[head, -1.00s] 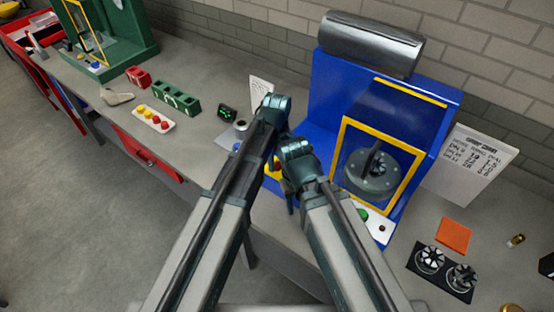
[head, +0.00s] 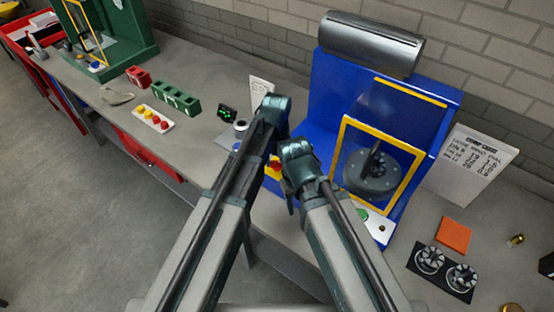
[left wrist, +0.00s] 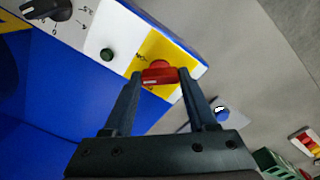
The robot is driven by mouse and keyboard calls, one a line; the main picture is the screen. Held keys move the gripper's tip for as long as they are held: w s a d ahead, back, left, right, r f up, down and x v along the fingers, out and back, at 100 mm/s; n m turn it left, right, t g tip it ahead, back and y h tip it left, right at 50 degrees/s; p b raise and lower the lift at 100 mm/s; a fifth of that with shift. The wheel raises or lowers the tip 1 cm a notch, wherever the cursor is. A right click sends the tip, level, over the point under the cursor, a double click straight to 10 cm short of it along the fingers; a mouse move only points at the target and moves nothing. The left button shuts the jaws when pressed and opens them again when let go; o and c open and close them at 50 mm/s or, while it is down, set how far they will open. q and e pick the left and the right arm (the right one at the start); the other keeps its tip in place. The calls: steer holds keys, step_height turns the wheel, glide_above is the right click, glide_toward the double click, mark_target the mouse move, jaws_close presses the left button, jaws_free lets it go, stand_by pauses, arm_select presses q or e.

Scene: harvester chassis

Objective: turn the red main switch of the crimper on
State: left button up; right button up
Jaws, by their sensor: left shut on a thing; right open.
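The crimper is a blue machine (head: 330,85) with a yellow-framed guard, on the bench in the head view. Its red main switch (left wrist: 160,68) sits on a yellow plate (left wrist: 160,48) at the end of the front panel in the left wrist view. My left gripper (left wrist: 160,77) is shut on the red switch, one finger on each side. In the head view my left wrist (head: 275,108) is in front of the crimper's left side and its fingertips are hidden. My right gripper (head: 290,203) is close beside it, lower and to the right; its jaws are open but hardly visible.
On the panel are a green button (left wrist: 107,55) and a black dial (left wrist: 45,8). Right are a sheet (head: 468,165), an orange pad (head: 453,235) and a black die tray (head: 443,270).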

mark_target(277, 161)
arm_select(q)
steer(key=m, duration=0.4)
steer(key=shift+m, duration=2.1)
steer(key=o, duration=1.4)
steer(key=shift+c, duration=0.2)
steer(key=shift+r, duration=0.15)
step_height(277, 161, up, 14)
steer(key=p, duration=1.4)
steer(key=shift+f, duration=0.2)
